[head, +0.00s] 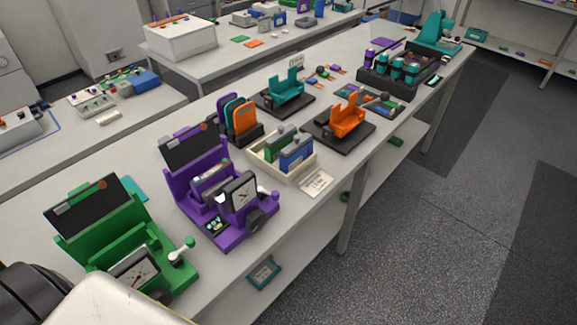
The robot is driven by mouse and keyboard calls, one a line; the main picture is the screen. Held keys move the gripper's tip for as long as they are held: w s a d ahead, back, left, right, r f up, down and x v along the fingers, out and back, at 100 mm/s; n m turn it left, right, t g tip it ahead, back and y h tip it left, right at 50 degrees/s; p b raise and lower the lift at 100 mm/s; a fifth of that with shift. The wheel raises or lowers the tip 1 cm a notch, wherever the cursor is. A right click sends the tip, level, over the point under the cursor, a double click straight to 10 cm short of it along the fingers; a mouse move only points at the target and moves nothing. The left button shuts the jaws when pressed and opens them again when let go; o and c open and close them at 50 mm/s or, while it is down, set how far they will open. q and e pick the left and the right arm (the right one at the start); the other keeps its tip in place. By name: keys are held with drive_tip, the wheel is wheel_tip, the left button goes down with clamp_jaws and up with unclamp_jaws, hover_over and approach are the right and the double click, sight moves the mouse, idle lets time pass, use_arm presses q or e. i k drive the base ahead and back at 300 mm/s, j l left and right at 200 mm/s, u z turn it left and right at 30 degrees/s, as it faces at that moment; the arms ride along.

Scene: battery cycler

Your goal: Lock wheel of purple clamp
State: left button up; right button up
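The purple clamp (228,235) stands on the near part of the long grey table, right of the green clamp. A dark panel (188,147) rises at its back, and a square dial (242,190) with a dark frame faces front. A dark round part, which looks like its wheel (256,220), sits low at the front right, near a small purple knob (275,197). A grey piece (210,174) shows in its middle. I cannot tell whether the wheel is locked.
The green clamp (88,228) with a white-ended lever (181,252) stands at the near left. A cream box (252,164) with green and blue blocks and a white label card (316,183) lie beyond the purple clamp. The floor (430,240) at right is clear.

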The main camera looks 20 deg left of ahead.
sight(275, 194)
drive_tip(key=i+l+u, duration=0.1)
drive_tip(key=u, duration=0.35)
drive_tip(key=l+u, duration=0.3)
drive_tip(key=u, duration=0.15)
drive_tip(key=i, duration=0.05)
